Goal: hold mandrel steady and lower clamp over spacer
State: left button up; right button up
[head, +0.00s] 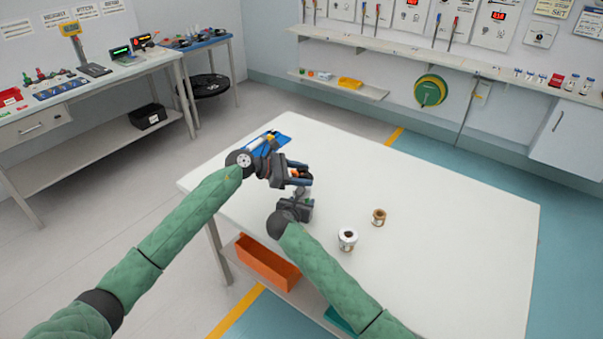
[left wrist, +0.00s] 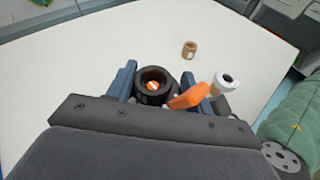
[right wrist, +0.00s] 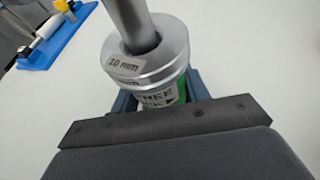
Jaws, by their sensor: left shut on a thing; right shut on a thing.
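The clamp (left wrist: 150,93) is a black ring with an orange lever (left wrist: 187,97), between the blue fingers of my left gripper (left wrist: 164,86). My left gripper (head: 299,176) is shut on it above the table. An orange and white round thing shows inside the ring. My right gripper (head: 300,206), just below the left one in the head view, is shut on the mandrel. In the right wrist view the mandrel is a grey shaft (right wrist: 128,20) rising from silver rings, one labelled "10 mm", above a green part with a white label (right wrist: 165,95). I cannot tell which ring is the spacer.
A blue stand (head: 272,141) is at the table's far left. The table's right side is clear. An orange bin (head: 267,264) sits below.

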pick_arm(q)
jog(key=shift+f, duration=1.9)
jog(key=o, duration=1.4)
jog(key=shift+f, duration=0.1)
jog(key=shift+a, duration=0.1)
jog(key=v, duration=1.2)
jog(key=shift+w, duration=0.1)
pick_arm(e)
jog(key=o, duration=1.2)
jog(key=shift+s, duration=0.1)
